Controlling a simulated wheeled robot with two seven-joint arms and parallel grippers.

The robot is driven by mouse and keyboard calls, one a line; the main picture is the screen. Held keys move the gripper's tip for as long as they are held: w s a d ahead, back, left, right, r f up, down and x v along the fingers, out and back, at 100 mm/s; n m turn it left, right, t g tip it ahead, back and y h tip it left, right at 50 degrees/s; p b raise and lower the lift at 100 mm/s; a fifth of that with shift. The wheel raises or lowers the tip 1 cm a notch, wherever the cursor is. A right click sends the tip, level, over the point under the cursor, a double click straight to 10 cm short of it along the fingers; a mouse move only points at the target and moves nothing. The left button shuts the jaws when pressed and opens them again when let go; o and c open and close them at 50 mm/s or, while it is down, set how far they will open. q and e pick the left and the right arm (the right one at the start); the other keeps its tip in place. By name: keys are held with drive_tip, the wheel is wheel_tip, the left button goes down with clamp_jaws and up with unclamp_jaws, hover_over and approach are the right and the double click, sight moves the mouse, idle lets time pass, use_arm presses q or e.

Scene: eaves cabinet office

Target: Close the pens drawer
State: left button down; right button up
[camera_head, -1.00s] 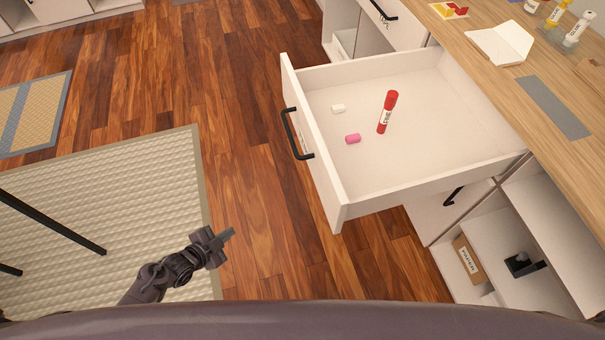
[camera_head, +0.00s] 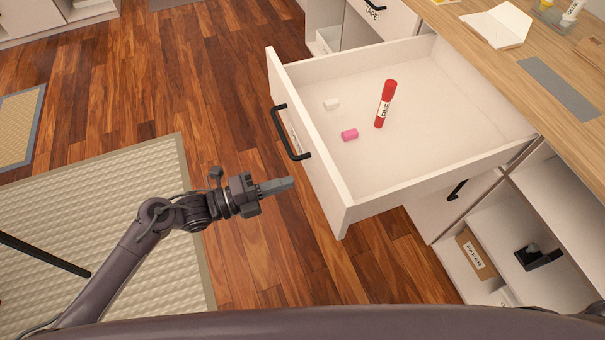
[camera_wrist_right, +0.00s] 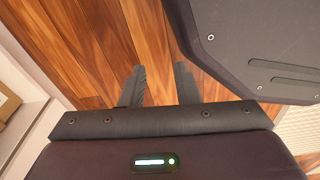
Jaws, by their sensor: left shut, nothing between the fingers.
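The white drawer (camera_head: 335,190) stands pulled out from the desk in the head view. Its front has a black bar handle (camera_head: 284,135) and a label partly hidden behind that handle. My left gripper (camera_head: 288,184) is shut and empty, in front of the drawer front and below the handle in the picture, apart from both. My right gripper (camera_wrist_right: 160,75) shows in the right wrist view, fingers apart with nothing between them, over the wood floor.
The wooden desktop (camera_head: 500,60) holds an open white booklet (camera_head: 498,28) and a grey strip (camera_head: 558,88). Open shelves below hold a paper box (camera_head: 474,254) and a black object (camera_head: 537,257). Wood floor left of the drawer is free; a pale mat (camera_head: 100,215) lies beyond.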

sight(316, 174)
use_arm(q)
drive_tip(key=shift+x, duration=2.55)
drive_tip(key=shift+d, duration=0.1)
